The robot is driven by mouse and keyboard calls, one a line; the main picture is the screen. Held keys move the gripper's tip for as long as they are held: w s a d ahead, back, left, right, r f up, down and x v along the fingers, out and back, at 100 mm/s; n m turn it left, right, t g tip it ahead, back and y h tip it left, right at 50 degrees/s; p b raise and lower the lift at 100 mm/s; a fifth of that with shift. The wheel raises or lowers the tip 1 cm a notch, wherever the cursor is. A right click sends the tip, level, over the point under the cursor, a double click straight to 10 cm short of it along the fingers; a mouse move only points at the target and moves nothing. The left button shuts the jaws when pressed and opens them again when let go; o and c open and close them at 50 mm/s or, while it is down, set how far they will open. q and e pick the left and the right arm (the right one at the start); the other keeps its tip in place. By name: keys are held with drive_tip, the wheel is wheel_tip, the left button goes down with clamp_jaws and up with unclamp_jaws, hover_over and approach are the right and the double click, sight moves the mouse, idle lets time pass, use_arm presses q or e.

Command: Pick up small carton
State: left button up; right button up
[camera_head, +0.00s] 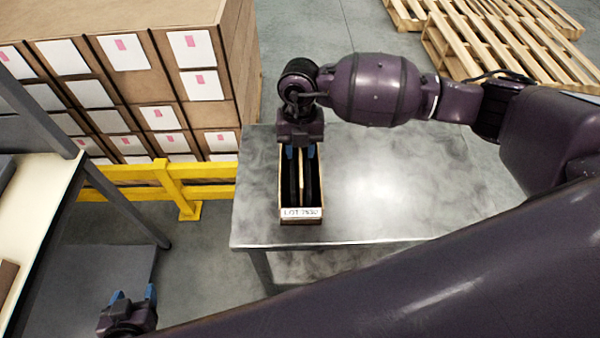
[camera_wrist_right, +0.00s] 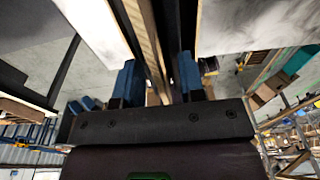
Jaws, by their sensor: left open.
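A narrow open-topped box (camera_head: 287,205) with a white lot label on its front stands on the metal table. A thin tan upright piece (camera_head: 302,185) is inside it between dark gaps; I cannot tell whether this is the small carton or a divider. My right gripper (camera_head: 300,152) points down at the box's far end. Its blue fingers are apart, one on each side of the tan piece. The right wrist view shows the fingers (camera_wrist_right: 158,80) with a tan edge between them and dark gaps beside it. My left gripper (camera_head: 134,294) is open and empty at the lower left.
The metal table (camera_head: 400,190) is clear right of the box. A yellow rail (camera_head: 170,185) and stacked labelled cartons (camera_head: 120,70) stand behind at left. A grey-framed shelf (camera_head: 45,215) is at far left. Wooden pallets (camera_head: 490,40) lie at the back right.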

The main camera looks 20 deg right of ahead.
drive_tip(key=shift+c, duration=0.5)
clamp_jaws()
drive_tip(key=shift+r, duration=0.1)
